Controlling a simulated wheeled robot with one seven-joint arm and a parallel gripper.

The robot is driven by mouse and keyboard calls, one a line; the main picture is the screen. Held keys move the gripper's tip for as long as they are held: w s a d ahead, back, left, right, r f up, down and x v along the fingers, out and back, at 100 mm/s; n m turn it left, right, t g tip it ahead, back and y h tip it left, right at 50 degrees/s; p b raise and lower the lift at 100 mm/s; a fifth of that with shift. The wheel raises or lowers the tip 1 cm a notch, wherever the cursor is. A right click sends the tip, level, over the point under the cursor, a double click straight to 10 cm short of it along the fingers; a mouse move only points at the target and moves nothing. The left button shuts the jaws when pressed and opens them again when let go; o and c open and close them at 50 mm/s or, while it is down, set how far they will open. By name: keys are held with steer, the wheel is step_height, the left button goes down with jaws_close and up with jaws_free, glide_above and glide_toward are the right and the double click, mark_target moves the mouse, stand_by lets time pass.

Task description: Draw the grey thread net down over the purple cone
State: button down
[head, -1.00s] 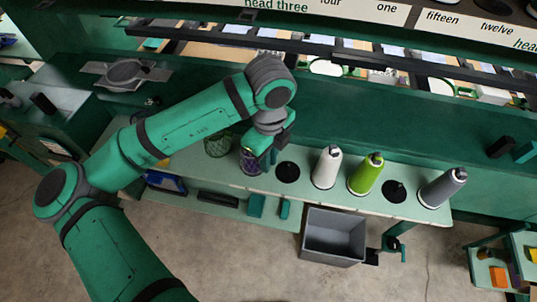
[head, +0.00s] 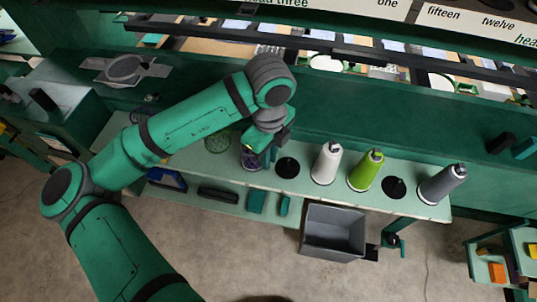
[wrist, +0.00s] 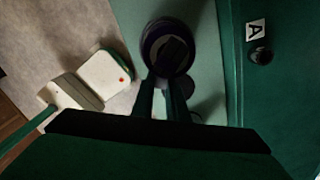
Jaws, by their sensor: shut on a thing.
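The purple cone (head: 250,159) stands on the pale green shelf in the head view, partly hidden behind my arm and gripper. A mesh-like pattern shows over it, which seems to be the grey thread net; how far down it reaches is unclear. My gripper (head: 269,156) is at the cone's right side, shut, with its fingers pointing down. In the wrist view a dark round shape with a purple rim (wrist: 146,45), the cone seen from above, lies just beyond the shut fingertips (wrist: 165,82). The net in the fingers is too dark to make out.
To the right on the shelf (head: 322,193) are an empty black peg (head: 286,168), a white cone (head: 326,164), a lime cone (head: 365,171), another empty peg and a grey cone (head: 442,184). A mesh holder (head: 217,142) is left. A grey bin (head: 333,232) stands below.

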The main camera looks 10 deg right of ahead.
steer(key=shift+f, duration=0.15)
steer(key=c, duration=1.7)
jaws_free()
steer(key=shift+o, duration=0.2)
step_height(320, 180, up, 11)
